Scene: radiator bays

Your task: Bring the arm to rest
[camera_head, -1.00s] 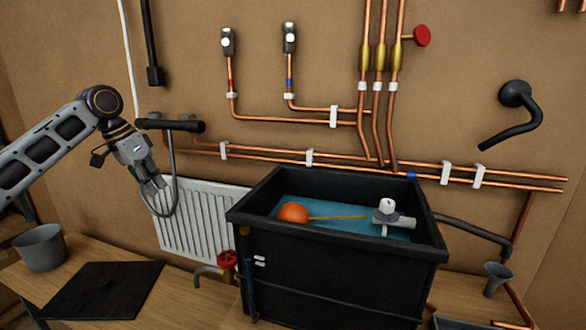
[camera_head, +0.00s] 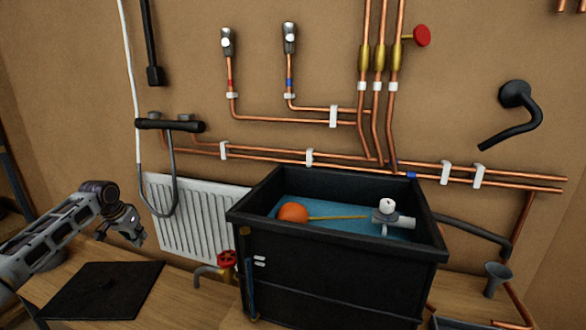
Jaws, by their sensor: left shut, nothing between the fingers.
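My left arm comes in from the left edge, low over the wooden bench (camera_head: 190,290). My left gripper (camera_head: 138,237) is shut and empty, just above the back edge of the black mat (camera_head: 105,290) in the picture and left of the white radiator (camera_head: 200,220). It looks apart from the radiator, though the depth between them is hard to judge. My right gripper is not in view. The arm covers most of the grey bucket at the left.
A black tank (camera_head: 340,285) with blue water, an orange float (camera_head: 292,212) and a white valve (camera_head: 388,210) stands in the middle. A red-handled tap (camera_head: 226,259) sits at its left. A black bar (camera_head: 170,125) with a hose is on the wall. Copper pipes (camera_head: 270,152) cross behind.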

